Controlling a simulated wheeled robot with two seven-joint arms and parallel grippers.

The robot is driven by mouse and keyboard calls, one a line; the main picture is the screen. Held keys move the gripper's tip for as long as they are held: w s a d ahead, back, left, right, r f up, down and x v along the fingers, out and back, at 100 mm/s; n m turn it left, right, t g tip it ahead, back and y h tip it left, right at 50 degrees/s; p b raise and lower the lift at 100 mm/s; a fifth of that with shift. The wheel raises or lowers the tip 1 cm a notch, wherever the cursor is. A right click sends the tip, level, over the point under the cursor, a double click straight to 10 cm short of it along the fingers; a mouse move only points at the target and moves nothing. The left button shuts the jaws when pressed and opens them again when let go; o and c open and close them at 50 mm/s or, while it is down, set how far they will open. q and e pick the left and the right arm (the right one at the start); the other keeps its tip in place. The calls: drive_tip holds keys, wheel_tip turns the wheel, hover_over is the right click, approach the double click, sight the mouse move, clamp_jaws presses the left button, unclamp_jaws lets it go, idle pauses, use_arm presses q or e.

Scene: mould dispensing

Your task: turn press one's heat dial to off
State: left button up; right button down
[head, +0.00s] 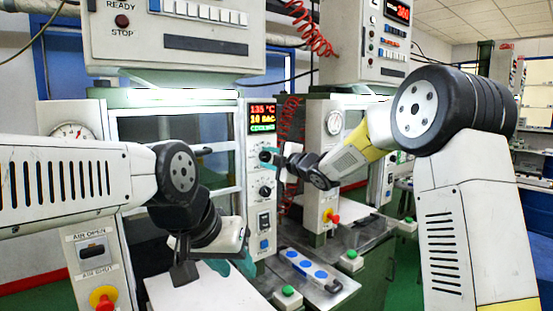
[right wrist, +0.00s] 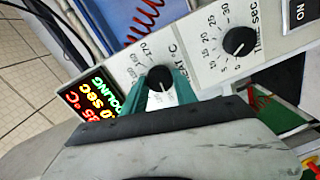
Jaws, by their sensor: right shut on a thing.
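The heat dial (right wrist: 159,78) is a round black knob on press one's pale control panel, with a printed °C scale around it. In the right wrist view it sits between the teal fingers of my right gripper (right wrist: 160,88), which are shut on it. The display reads 135 °C and 10 sec, with a green line below. My left gripper (head: 233,267) hangs low in front of the press, its teal fingers apart and empty.
The time dial (right wrist: 238,42) is beside the heat dial. Below it on the panel are a black switch (head: 264,221) and a blue button (head: 264,244). A red emergency knob (head: 103,299) is at lower left. A second press (head: 322,190) stands to the right.

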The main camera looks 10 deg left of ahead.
drive_tip(key=shift+n, duration=0.5)
drive_tip(key=c, duration=1)
unclamp_jaws()
drive_tip(key=shift+o, duration=0.2)
drive_tip(key=v, duration=0.7)
drive_tip(key=shift+s+d, duration=0.25)
drive_tip(key=shift+s, duration=0.05)
